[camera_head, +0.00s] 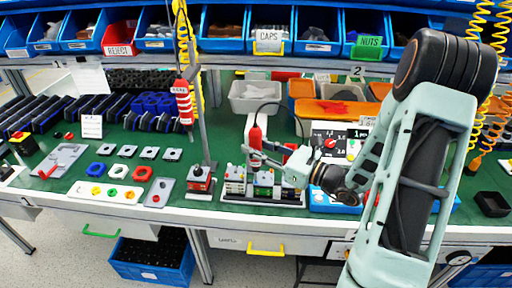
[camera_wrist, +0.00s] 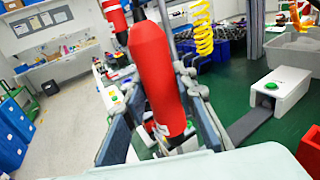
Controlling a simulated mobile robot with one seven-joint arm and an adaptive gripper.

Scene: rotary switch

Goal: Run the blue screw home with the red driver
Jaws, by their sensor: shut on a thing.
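The red driver (camera_head: 255,134) stands roughly upright above the terminal block fixture (camera_head: 262,197) at the front middle of the bench. My gripper (camera_head: 262,153) comes in from the right and is shut on the driver. In the wrist view, the driver's red body (camera_wrist: 158,70) fills the middle, held between the fingers of my gripper (camera_wrist: 165,122). A thin dark cable leaves the driver's top. The driver's tip is too small to make out, so I cannot tell whether it touches the fixture. I cannot make out the blue screw; the driver and fingers cover much of the fixture.
A second red tool (camera_head: 183,101) hangs from a yellow coil left of a grey post (camera_head: 203,125). A blue box (camera_head: 326,203) stands right of the fixture. A grey bin (camera_head: 253,96) is behind.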

